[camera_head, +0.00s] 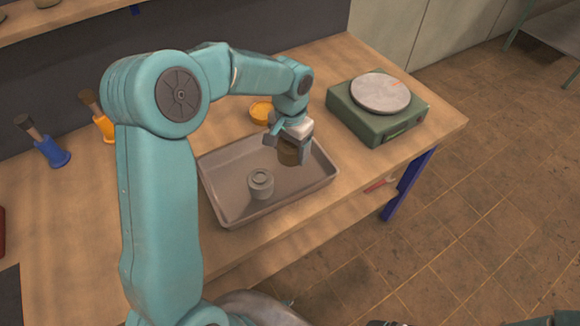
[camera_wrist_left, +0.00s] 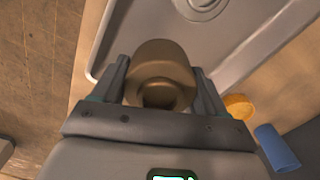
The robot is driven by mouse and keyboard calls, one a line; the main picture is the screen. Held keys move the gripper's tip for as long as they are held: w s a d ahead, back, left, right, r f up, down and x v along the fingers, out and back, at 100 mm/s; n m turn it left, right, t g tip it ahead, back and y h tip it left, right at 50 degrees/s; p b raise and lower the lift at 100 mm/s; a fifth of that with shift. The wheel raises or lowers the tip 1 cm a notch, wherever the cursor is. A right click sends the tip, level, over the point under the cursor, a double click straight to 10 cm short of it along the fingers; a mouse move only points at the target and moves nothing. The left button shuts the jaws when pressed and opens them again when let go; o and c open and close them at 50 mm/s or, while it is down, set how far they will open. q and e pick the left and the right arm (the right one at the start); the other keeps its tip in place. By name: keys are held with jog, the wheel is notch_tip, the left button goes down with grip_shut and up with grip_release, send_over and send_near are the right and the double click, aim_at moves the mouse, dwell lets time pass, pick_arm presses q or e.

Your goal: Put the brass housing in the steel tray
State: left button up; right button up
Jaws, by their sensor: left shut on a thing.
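The steel tray (camera_head: 225,207) lies on the wooden bench, and its rim also shows in the left wrist view (camera_wrist_left: 101,40). My left gripper (camera_head: 289,150) is over the tray's right part. It is shut on the brass housing (camera_head: 288,156), a brown-gold ring-like piece that shows between the fingers in the left wrist view (camera_wrist_left: 160,72). I cannot tell whether the housing touches the tray floor. A grey round part (camera_head: 261,184) stands in the tray, left of the held housing. My right gripper is not in view.
A green scale (camera_head: 378,122) with a round plate stands right of the tray. An orange round piece (camera_head: 262,111) lies behind the tray. The tray's front left is bare.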

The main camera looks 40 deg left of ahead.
aim_at(291, 176)
pick_arm(q)
notch_tip(291, 176, down, 8)
jog(key=shift+f, duration=0.15)
jog(key=shift+f, duration=0.1)
jog(key=o, duration=1.4)
jog(key=shift+f, duration=0.1)
notch_tip(291, 176, up, 12)
jog(key=shift+r, duration=0.2)
jog(key=shift+s+d, duration=0.1)
